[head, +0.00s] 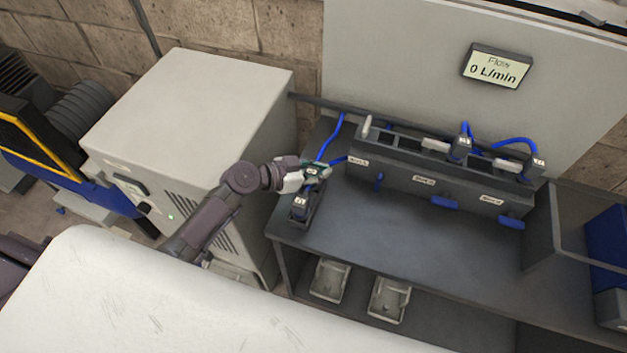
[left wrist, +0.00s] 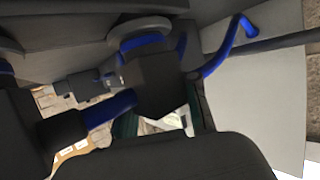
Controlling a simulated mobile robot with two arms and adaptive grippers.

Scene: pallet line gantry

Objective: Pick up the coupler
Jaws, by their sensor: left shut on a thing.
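The coupler (head: 312,171) is a small dark block with a pale label, at the left end of the workbench in the head view. Blue hose runs from it up and to the right. My left gripper (head: 316,176) is shut on it and partly hides it. In the left wrist view a dark block, apparently the coupler (left wrist: 160,85), fills the middle, with blue hose beside it. A labelled dark block (head: 300,204) sits in a holder just below the gripper in the head view. I cannot tell whether the coupler touches it. My right gripper is not in view.
A long dark manifold (head: 435,190) with blue handles and labels stands behind the bench top (head: 385,235). Two more hosed blocks (head: 460,146) sit on it. A grey cabinet (head: 185,120) stands left. Two trays (head: 330,280) lie on the lower shelf. The bench's front middle is clear.

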